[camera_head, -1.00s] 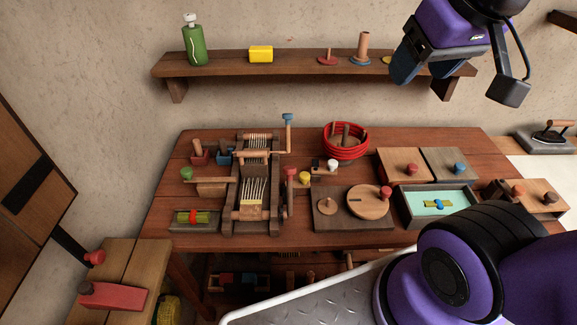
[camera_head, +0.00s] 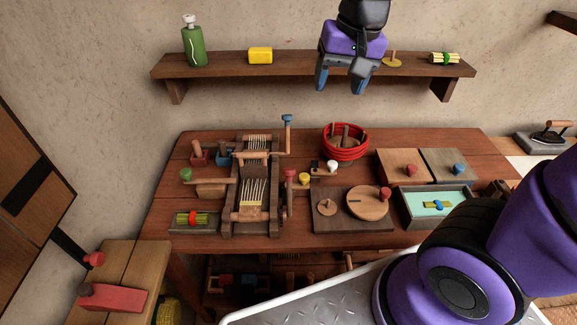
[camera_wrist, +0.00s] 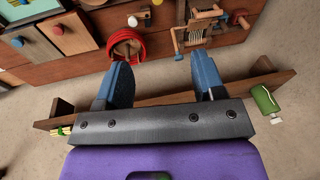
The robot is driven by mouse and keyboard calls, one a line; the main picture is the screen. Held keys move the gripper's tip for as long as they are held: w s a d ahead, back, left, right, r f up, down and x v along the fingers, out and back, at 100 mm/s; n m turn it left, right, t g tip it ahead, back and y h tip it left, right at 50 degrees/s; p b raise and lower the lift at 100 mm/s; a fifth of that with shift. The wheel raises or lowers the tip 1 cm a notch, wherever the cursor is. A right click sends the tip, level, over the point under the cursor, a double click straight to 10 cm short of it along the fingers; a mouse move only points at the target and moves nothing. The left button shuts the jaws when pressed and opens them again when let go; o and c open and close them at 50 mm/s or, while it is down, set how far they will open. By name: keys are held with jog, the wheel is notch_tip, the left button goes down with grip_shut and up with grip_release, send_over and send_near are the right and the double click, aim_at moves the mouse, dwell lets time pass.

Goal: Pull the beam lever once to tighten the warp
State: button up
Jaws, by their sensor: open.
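The small wooden loom (camera_head: 229,205) with pale warp threads stands on the left part of the table. It has a blue-topped upright handle (camera_head: 287,119) at its back right, a red-knobbed lever (camera_head: 290,174) on its right side and a green-knobbed bar (camera_head: 186,174) on its left. I cannot tell which is the beam lever. My gripper (camera_head: 340,84) is open and empty, in front of the wall shelf, above and to the right of the loom. In the wrist view my gripper (camera_wrist: 160,64) shows its fingers spread, with the loom (camera_wrist: 205,32) beyond them, upper right.
A shelf (camera_head: 220,68) carries a green bottle (camera_head: 194,43) and a yellow block (camera_head: 260,55). A red coiled basket (camera_head: 346,150) sits right of the loom. Lidded boxes, a teal-lined tray (camera_head: 405,210) and a board with a disc (camera_head: 368,204) fill the table's right.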

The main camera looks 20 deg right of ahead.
jog(key=w+a+f+m+g, duration=0.2)
jog(key=w+a+f, duration=0.25)
jog(key=f, duration=0.35)
jog(key=m+h, duration=0.1)
jog(key=h, duration=0.1)
send_near(288, 168)
jog(key=f, duration=0.9)
jog(key=shift+s+d+f, duration=0.1)
jog(key=shift+s+d, duration=0.05)
jog(key=shift+d, duration=0.25)
grip_shut()
